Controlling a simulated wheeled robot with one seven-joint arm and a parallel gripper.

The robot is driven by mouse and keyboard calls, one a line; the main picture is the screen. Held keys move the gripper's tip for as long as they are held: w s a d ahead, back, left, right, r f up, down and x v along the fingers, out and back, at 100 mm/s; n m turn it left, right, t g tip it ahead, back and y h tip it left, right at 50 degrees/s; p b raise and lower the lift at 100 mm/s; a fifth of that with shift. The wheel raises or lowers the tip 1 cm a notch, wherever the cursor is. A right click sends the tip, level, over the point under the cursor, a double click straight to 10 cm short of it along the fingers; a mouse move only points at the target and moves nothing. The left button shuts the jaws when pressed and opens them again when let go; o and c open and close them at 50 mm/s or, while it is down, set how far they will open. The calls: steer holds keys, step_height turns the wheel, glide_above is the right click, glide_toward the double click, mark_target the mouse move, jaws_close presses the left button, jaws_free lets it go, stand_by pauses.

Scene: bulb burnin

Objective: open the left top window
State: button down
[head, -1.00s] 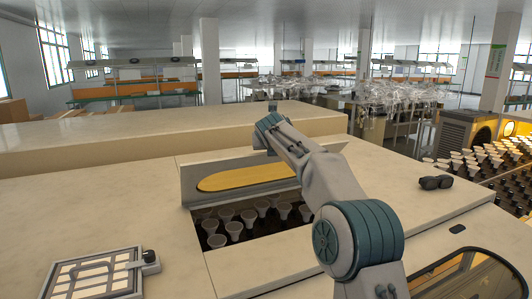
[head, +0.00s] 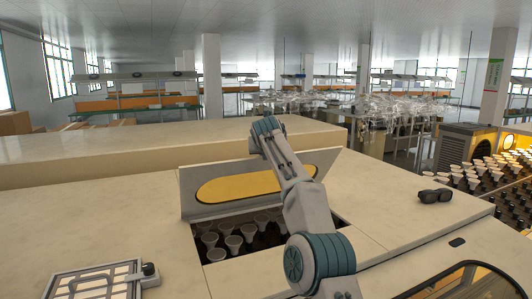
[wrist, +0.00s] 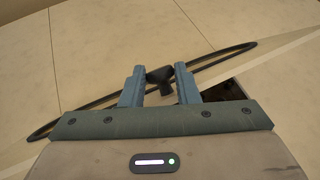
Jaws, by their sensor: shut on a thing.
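The left top window (head: 190,207) is a pale lid with a yellow oval pane, raised steeply from the machine top. Below it, white cup-shaped bulbs (head: 234,242) show in the dark opening. In the wrist view, the outer face of the window shows a black oval rim (wrist: 215,57) and a black handle (wrist: 166,88). My gripper (wrist: 159,72) is shut on this handle. In the head view my arm reaches over the opening to the lid's upper edge, and the lid and arm hide my fingers.
A framed panel with a black knob (head: 149,270) lies at the lower left. Dark glasses (head: 435,196) lie on the machine top at right. A curved glass window (head: 470,285) is at the lower right. A raised ledge (head: 80,150) runs behind the lid.

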steer(key=shift+a+r, duration=0.1)
steer(key=shift+a, duration=0.05)
steer(key=c, duration=1.1)
jaws_free()
steer(key=shift+s+a, duration=0.1)
steer(key=shift+a, duration=0.05)
steer(key=shift+d, duration=0.25)
steer(key=shift+s+r+b, duration=0.15)
steer(key=shift+s+b, duration=0.3)
steer(key=shift+b, duration=0.1)
steer(key=b+v, duration=0.2)
steer(key=v, duration=0.4)
steer(key=b+v, duration=0.2)
steer(key=v, duration=0.4)
steer(key=shift+s+a+r, duration=0.2)
steer(key=shift+s, duration=0.15)
